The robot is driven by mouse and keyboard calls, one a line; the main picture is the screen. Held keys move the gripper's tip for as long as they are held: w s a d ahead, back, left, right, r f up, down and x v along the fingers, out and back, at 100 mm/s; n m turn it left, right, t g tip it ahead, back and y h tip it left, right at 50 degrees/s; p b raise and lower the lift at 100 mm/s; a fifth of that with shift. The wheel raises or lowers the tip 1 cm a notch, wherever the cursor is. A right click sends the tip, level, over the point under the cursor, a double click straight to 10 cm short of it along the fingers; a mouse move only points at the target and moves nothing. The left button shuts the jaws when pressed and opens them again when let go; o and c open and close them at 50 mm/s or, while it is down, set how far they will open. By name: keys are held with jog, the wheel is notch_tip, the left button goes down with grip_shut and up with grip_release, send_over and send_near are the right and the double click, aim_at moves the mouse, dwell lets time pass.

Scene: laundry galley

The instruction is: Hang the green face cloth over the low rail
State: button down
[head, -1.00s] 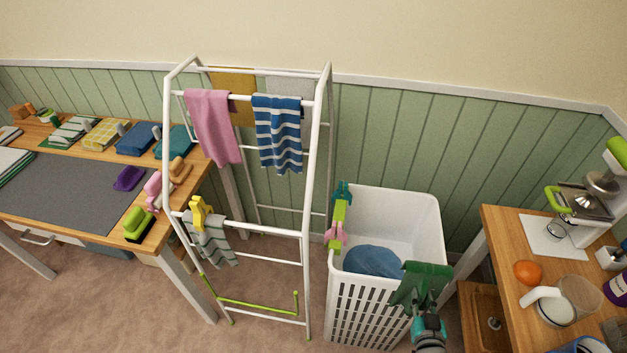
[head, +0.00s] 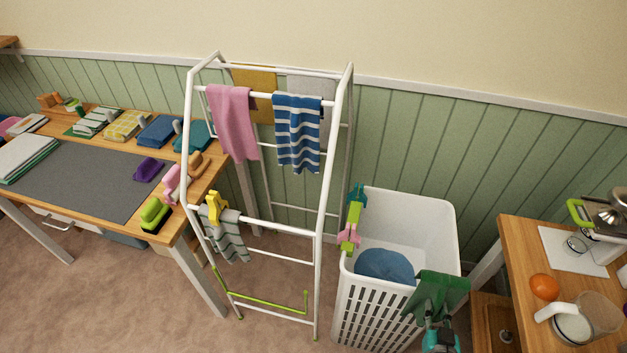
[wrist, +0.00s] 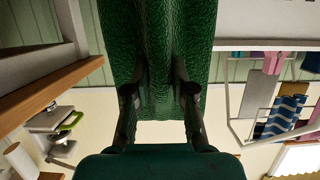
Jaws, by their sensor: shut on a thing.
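The green face cloth (head: 437,294) hangs from my gripper (head: 440,325) over the front right corner of the laundry basket. In the wrist view my gripper (wrist: 160,95) is shut on the cloth (wrist: 150,40), which fills the middle of the picture. The white drying rack stands left of the basket, apart from my gripper. The right part of that rail is bare.
The white basket (head: 450,222) holds a blue cloth (head: 385,264); teal and pink pegs (head: 348,238) sit on its left rim. Pink (head: 232,120) and blue striped (head: 298,130) towels hang higher. Wooden tables stand left (head: 185,225) and right (head: 525,255). A green bar (head: 265,305) is near the floor.

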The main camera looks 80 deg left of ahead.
jog(key=shift+s+d+f, duration=0.1)
jog(key=shift+s+d, duration=0.25)
jog(key=shift+d, duration=0.5)
jog(key=shift+s+d+r, duration=0.1)
jog(key=shift+s+d, duration=0.3)
jog(key=shift+d, duration=0.5)
jog(key=shift+s+d+f, duration=0.1)
jog(key=shift+s+d, duration=0.25)
jog(key=shift+d, duration=0.5)
jog(key=shift+s, duration=0.1)
